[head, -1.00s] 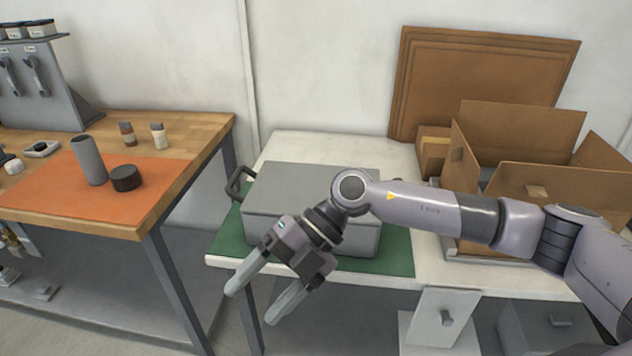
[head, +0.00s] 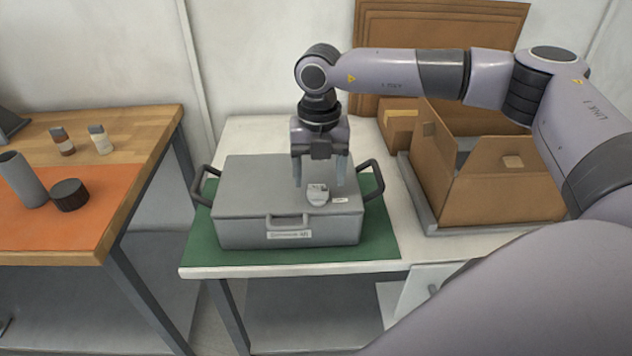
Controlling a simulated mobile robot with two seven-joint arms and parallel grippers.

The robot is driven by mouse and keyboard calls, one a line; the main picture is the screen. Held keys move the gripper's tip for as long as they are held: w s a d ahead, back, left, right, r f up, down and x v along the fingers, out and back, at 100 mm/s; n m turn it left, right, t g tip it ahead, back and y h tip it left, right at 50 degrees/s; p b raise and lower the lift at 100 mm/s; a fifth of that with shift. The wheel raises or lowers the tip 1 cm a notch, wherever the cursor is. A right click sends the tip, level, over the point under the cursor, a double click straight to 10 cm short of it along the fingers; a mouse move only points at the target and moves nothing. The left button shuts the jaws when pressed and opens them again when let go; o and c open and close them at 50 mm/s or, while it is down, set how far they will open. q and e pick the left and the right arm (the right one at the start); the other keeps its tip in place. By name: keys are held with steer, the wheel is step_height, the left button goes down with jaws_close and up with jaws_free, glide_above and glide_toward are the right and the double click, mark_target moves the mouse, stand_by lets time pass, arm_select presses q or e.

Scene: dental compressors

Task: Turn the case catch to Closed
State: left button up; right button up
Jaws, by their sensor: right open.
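A grey case (head: 255,190) with a shut lid sits on a green mat (head: 370,245) on the white table. It has dark handles at its left and right ends and a front handle above a label. The case catch (head: 317,195) is a small light grey piece on the right part of the lid, with a small white label beside it. My right gripper (head: 319,182) points down over the catch, fingers apart on either side of it. I cannot tell whether the fingers touch the catch. The catch's marked position is too small to read. My left gripper is not in view.
An open cardboard box (head: 495,190) stands on a grey tray right of the case. A smaller box (head: 397,125) and brown boards are behind. At left, a wooden bench (head: 150,130) holds a grey cylinder (head: 22,180) and a dark round cap (head: 70,195).

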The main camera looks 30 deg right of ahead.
mark_target(318, 191)
steer(key=shift+f, duration=1.7)
steer(key=c, duration=1.1)
steer(key=shift+o, duration=0.2)
